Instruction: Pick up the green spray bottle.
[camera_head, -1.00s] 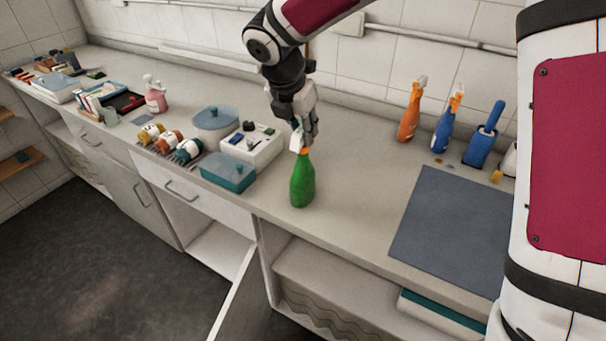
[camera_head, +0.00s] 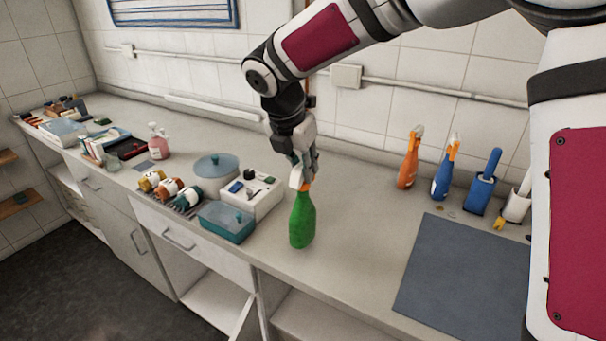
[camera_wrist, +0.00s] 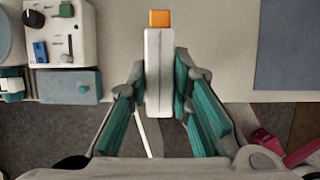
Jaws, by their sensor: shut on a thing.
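The green spray bottle (camera_head: 302,220) stands upright near the front of the counter in the head view, with a white spray head and orange nozzle. My gripper (camera_head: 303,178) comes down from above and is shut on its spray head. In the wrist view, the white spray head (camera_wrist: 159,75) sits between the teal-padded fingers of my gripper (camera_wrist: 159,95). The orange nozzle points away from my wrist. The bottle's base appears slightly above the counter, though the gap is hard to judge. The green body is hidden in the wrist view.
A teal container (camera_head: 227,222) and a white box (camera_head: 252,195) stand left of the bottle. A grey mat (camera_head: 455,268) lies to the right.

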